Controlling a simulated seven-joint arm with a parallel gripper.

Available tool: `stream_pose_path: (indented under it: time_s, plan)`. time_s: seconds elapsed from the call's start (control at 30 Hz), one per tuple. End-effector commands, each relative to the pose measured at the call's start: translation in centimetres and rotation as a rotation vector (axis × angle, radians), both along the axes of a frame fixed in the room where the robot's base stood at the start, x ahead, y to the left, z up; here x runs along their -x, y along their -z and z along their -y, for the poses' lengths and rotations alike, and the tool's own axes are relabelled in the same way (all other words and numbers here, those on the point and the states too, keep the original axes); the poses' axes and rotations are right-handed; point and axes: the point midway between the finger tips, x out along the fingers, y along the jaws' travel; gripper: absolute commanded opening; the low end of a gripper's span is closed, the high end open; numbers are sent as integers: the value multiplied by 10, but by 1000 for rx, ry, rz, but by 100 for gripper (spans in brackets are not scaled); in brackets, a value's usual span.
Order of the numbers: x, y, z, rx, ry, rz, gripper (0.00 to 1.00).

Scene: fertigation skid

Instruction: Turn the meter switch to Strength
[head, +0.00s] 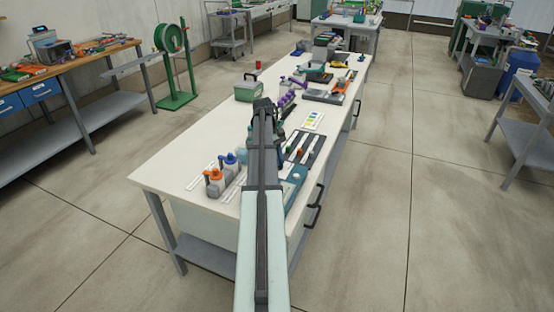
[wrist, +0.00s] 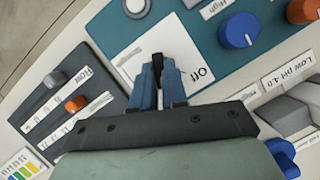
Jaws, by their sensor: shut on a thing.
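In the wrist view, a white plate labelled "Off" (wrist: 196,88) lies on a teal panel (wrist: 206,46). A small black part (wrist: 157,60), which looks like the meter switch's handle, stands on this plate. My gripper (wrist: 161,64) has its blue fingertips closed on it, just left of the "Off" label. Other lettering left of the fingers is too blurred to read, and I cannot make out "Strength". The fingers hide part of the plate. In the head view, the teal panel (head: 296,190) shows beside my arm, which hides the fingertips and the switch.
A blue knob (wrist: 238,30) and a white knob (wrist: 136,7) sit on the teal panel. A dark panel with an orange knob (wrist: 75,103) is at left. A green box (head: 247,88) stands farther along the bench.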

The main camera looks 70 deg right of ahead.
Motion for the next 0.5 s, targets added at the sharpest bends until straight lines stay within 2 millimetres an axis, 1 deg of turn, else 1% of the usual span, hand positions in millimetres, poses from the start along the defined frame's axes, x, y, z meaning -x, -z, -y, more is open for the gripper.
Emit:
stream_pose_path:
  time_s: [0.2, 0.5]
  plan:
    - [1, 0, 1, 1, 69, -2, 0]
    - [1, 0, 1, 1, 93, 0, 0]
